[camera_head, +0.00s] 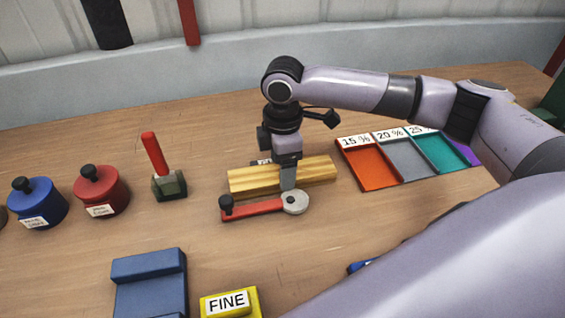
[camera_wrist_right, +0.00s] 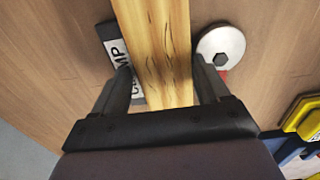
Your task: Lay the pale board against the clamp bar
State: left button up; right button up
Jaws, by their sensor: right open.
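The pale wooden board (camera_head: 253,179) lies on the table under my right gripper (camera_head: 287,180). In the right wrist view the board (camera_wrist_right: 158,45) runs between the two fingers of the open right gripper (camera_wrist_right: 167,85), with one finger on each side; contact cannot be told. A dark piece with a white label partly reading CLAMP (camera_wrist_right: 121,65) is along the board's far side, partly hidden by it; whether they touch is unclear. A red lever (camera_head: 258,206) with a black knob and a grey disc (camera_head: 295,202) sits along the near side. My left gripper is out of view.
A red-handled tool (camera_head: 157,165) and red (camera_head: 101,190) and blue (camera_head: 38,203) lidded pots stand left. Labelled orange (camera_head: 371,170), grey and teal trays are right. A blue block (camera_head: 150,285) and a yellow FINE block (camera_head: 229,303) are in front. Bare table lies between.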

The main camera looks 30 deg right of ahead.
jog(key=shift+s+a+f, duration=0.2)
jog(key=shift+s+f, duration=0.25)
jog(key=shift+f, duration=0.1)
jog(key=shift+r+b, duration=0.15)
jog(key=shift+b, duration=0.15)
notch_tip(320, 180, up, 13)
jog(key=shift+w+d+p, duration=0.15)
jog(key=shift+w+p, duration=0.1)
jog(key=shift+p, duration=0.05)
